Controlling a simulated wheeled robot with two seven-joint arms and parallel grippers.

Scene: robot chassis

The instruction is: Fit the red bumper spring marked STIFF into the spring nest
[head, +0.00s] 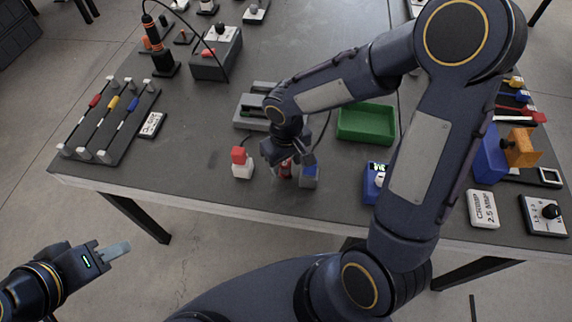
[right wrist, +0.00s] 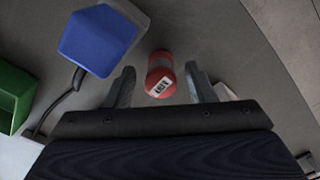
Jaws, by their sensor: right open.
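A red cylindrical piece with a white label, likely the red bumper spring (right wrist: 160,76), lies between the fingers of my right gripper (right wrist: 161,88) in the right wrist view. The label's lettering is too small to read. The fingers are open, one on each side, with gaps to the piece. In the head view the right gripper (head: 287,158) points down near the table's front edge, and a bit of the red spring (head: 286,170) shows below it. My left gripper (head: 115,250) is off the table at the lower left, seen edge-on. I cannot identify the spring nest with certainty.
A grey block with a blue top (head: 309,177) stands close right of the right gripper; a white block with a red top (head: 242,164) stands left. A grey fixture (head: 247,118) and a green tray (head: 366,123) lie behind. A rod rack (head: 112,120) is at the left.

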